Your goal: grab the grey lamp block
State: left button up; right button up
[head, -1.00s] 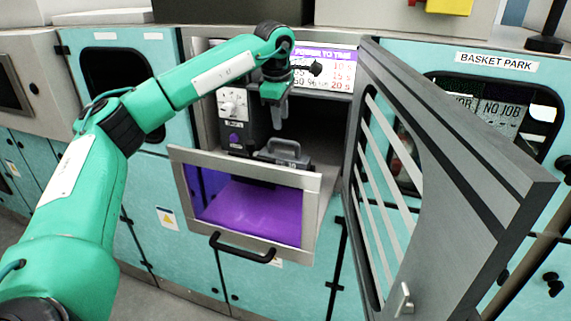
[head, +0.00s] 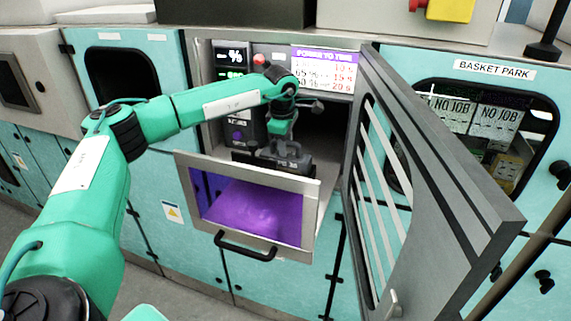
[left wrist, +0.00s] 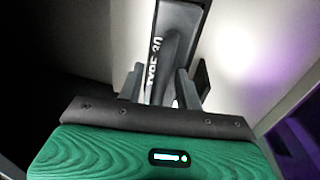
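The grey lamp block (head: 290,161) sits inside the open compartment, behind the raised front of the drawer, partly hidden by my gripper in the head view. In the left wrist view the block (left wrist: 181,22) shows its dark top, a raised handle bar and the label "TYPE 30". My left gripper (head: 281,146) is down at the block. In the left wrist view its two fingers (left wrist: 158,88) stand apart, one on each side of the handle. A narrow gap seems to show beside the handle; firm contact is not visible. My right gripper is not in view.
The steel-framed drawer front (head: 248,205) with purple window and black handle stands before the block. An open grey door (head: 430,150) stands close on the right. A dark unit with a dial (head: 238,122) is left of the gripper. A timing sign (head: 325,68) hangs above.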

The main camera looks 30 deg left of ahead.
pick_arm(q)
jog(key=shift+c, duration=0.4)
grip_shut()
jog(key=shift+w, duration=0.1)
